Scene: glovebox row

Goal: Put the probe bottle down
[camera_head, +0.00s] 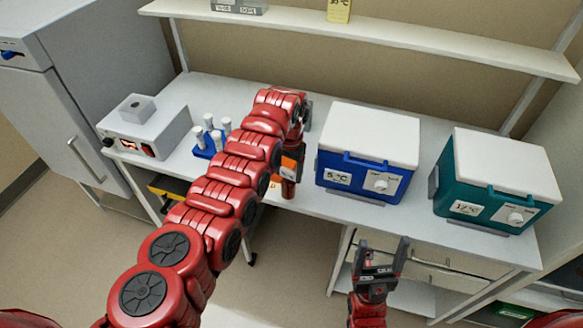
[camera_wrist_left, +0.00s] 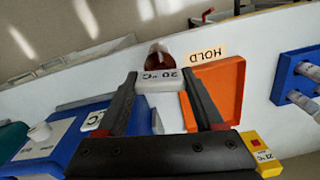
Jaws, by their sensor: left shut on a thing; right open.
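The probe bottle (camera_wrist_left: 158,55) is dark amber with a white part marked 20 °C. It sits between the fingertips of my left gripper (camera_wrist_left: 157,84), which is shut on it. In the head view the bottle (camera_head: 289,189) shows near the bench's front edge, mostly behind my left arm. I cannot tell whether its base touches the bench. An orange tray (camera_wrist_left: 222,92) with a HOLD label (camera_wrist_left: 208,56) lies beside the bottle in the left wrist view. My right gripper (camera_head: 386,250) is open and empty in front of the bench.
A blue cooler marked 5 °C (camera_head: 362,180) stands right of the bottle, with a teal one (camera_head: 480,195) farther right. A blue rack of vials (camera_head: 207,146) and a grey instrument (camera_head: 145,132) stand left. A shelf (camera_head: 380,34) runs above the bench.

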